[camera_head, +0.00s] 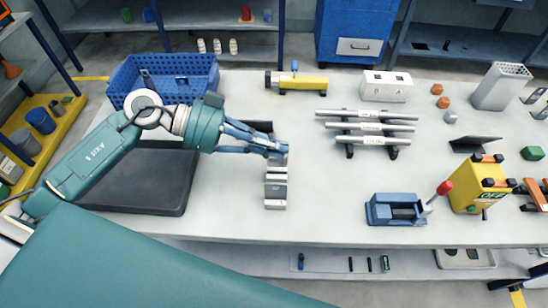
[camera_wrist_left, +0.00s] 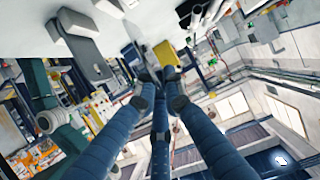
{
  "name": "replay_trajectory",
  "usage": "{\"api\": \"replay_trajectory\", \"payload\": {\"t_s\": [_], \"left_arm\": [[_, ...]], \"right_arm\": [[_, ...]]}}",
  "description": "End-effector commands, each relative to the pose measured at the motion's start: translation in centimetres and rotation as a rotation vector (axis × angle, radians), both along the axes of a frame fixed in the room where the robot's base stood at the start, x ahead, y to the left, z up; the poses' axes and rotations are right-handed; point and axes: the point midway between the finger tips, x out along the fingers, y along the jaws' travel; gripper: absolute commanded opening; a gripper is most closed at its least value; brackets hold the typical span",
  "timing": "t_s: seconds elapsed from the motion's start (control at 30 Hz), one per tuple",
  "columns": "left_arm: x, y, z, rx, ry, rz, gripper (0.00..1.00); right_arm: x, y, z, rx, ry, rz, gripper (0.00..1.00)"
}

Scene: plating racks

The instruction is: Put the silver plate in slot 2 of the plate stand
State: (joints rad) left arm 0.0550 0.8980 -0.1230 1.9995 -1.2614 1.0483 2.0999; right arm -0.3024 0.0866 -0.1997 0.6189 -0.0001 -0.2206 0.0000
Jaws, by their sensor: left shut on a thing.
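My left gripper (camera_head: 277,150) reaches in from the left over the table, its fingers shut on a thin grey-silver piece, apparently the silver plate (camera_head: 280,158). In the left wrist view the fingertips (camera_wrist_left: 161,76) close together at a pale, narrow edge. The plate's outline is mostly hidden by the fingers. A small grey block with dark bands (camera_head: 275,190), which looks like the plate stand, is on the table just in front of the fingertips. Its slots are too small to tell apart, and I cannot tell whether the plate touches it. My right gripper is not in view.
A dark tray (camera_head: 130,190) and a blue crate (camera_head: 212,85) are at the left. A rack of silver bars (camera_head: 368,127), a blue vise-like device (camera_head: 393,208) and a yellow box (camera_head: 470,195) are to the right. The table between the stand and the vise is clear.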

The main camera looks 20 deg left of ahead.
Motion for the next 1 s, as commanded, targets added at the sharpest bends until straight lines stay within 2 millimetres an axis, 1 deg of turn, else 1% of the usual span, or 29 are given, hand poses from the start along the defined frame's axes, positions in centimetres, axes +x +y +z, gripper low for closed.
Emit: {"api": "replay_trajectory", "payload": {"t_s": [0.13, 0.3, 0.4, 0.53, 0.8, 0.83, 0.9, 1.0], "left_arm": [[0.0, 0.0, -1.2, -0.002, 0.001, 0.001, 0.0], [0.0, 0.0, -3.7, -0.005, 0.002, 0.002, 0.0], [0.0, 0.0, -4.6, -0.002, 0.0, 0.001, 0.0], [0.0, 0.0, -4.8, 0.0, -0.002, 0.0, 0.0], [0.0, 0.0, -5.1, -0.001, 0.0, 0.0, 0.0], [0.0, 0.0, -5.1, 0.0, 0.0, 0.0, 0.14], [0.0, 0.0, -5.1, 0.0, 0.0, 0.0, 0.27], [0.0, 0.0, -5.1, 0.0, 0.0, 0.0, 0.27]], "right_arm": [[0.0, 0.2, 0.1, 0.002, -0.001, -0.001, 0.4], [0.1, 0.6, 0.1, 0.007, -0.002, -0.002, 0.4], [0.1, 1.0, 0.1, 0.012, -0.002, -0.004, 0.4], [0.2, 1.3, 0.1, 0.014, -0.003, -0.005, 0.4], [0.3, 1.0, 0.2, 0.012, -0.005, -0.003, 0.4], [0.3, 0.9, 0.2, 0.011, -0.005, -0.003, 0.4], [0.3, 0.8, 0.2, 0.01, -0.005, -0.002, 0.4], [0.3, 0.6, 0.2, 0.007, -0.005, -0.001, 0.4]]}}
